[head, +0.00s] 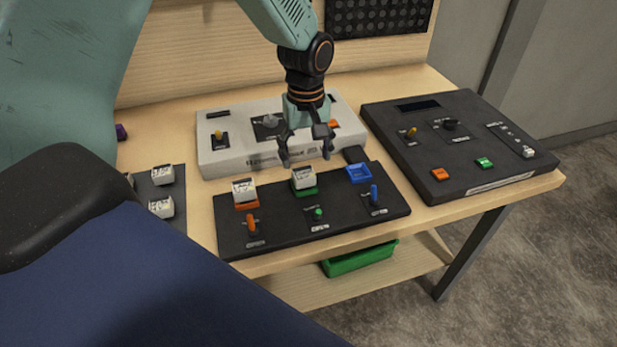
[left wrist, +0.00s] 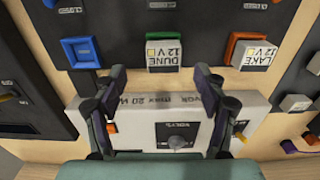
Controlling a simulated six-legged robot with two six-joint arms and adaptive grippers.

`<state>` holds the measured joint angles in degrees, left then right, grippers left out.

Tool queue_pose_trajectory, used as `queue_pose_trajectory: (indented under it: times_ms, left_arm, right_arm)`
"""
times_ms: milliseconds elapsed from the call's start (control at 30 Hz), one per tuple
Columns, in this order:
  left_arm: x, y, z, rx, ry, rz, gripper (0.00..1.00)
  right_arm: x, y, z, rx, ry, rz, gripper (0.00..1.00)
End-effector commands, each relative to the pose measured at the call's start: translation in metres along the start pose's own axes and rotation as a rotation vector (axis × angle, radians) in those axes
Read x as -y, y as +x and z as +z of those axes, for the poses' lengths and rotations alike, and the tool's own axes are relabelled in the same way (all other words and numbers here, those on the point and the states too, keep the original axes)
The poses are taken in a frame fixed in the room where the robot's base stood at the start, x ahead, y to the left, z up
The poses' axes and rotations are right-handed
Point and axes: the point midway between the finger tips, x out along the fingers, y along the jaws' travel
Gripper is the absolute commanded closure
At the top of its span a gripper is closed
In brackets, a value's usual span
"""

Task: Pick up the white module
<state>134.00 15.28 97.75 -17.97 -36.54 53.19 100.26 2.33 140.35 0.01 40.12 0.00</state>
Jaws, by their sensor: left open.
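Several white modules with dark print show. One white module (head: 304,178) sits in the green socket of the dark console (head: 285,230); it also shows in the left wrist view (left wrist: 166,55), labelled DUNE 12V. Another white module (head: 243,189) sits in the orange socket, labelled LAKE 12V in the left wrist view (left wrist: 253,55). My left gripper (head: 306,156) is open and empty, pointing down just behind and above the module in the green socket. In the left wrist view its fingertips (left wrist: 160,76) are apart, one toward each side of the DUNE module. My right gripper is not in view.
The blue socket (head: 358,173) is empty. A light grey power unit (head: 225,157) stands behind the console, under my left gripper. A dark panel (head: 480,125) is at right. Loose white modules (head: 161,206) are on a dark pad at left. A green bin (head: 360,260) is on the lower shelf.

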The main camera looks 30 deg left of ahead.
Motion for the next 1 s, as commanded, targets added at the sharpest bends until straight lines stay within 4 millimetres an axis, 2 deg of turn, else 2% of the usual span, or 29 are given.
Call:
queue_pose_trajectory:
  times_ms: [333, 667, 1000]
  left_arm:
    - [0.0, 0.047, -0.001, 0.002, 0.001, -0.001, 0.28]
    - [-0.002, 0.053, -0.004, 0.001, 0.004, 0.0, 0.28]
    - [-0.002, 0.053, -0.004, 0.001, 0.004, 0.0, 0.57]
  right_arm:
    - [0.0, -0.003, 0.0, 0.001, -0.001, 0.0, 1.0]
    - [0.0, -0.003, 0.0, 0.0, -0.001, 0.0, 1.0]
    - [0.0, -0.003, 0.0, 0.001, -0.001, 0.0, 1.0]
